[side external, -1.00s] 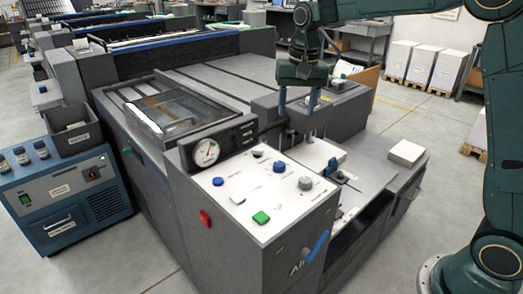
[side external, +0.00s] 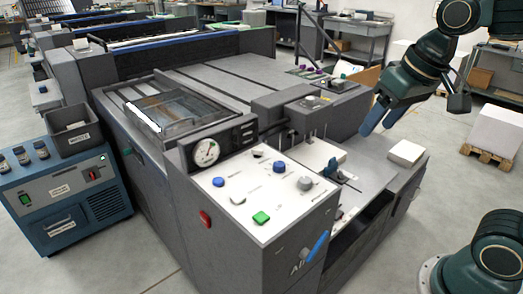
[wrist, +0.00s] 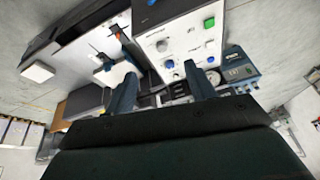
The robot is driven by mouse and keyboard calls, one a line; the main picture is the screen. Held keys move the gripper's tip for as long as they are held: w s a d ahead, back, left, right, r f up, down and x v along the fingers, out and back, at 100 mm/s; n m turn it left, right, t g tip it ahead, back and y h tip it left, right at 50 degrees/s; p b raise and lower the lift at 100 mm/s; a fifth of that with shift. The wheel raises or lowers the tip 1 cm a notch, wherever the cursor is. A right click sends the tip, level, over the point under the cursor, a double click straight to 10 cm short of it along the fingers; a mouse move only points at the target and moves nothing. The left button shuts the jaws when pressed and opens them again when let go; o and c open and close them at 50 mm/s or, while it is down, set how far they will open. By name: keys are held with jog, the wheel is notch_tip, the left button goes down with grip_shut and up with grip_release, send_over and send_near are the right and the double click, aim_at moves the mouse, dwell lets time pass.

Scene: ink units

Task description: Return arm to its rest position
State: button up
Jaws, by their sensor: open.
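My gripper (side external: 382,117) is at the right of the side external view, raised over the right end of the grey press (side external: 225,75). Its two blue-grey fingers are apart with nothing between them, and they point down and to the left. In the wrist view my gripper (wrist: 163,92) also shows open and empty, with the press's white control panel (wrist: 185,38) beyond the fingers. My dark green arm is folded back at the right edge, and part of it is out of the frame.
A white block (side external: 405,152) lies on the press's right-hand deck below my gripper. The control panel carries a round gauge (side external: 205,152) and several buttons. A blue cabinet (side external: 68,190) stands at left. A pallet stack (side external: 495,132) stands on the floor at right.

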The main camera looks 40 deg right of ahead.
jog(key=s+f+n+t, duration=0.1)
jog(key=s+f+n, duration=0.1)
jog(key=s, duration=0.5)
jog(key=shift+s+a+f, duration=0.15)
jog(key=shift+s+f, duration=0.05)
jog(key=shift+f, duration=0.5)
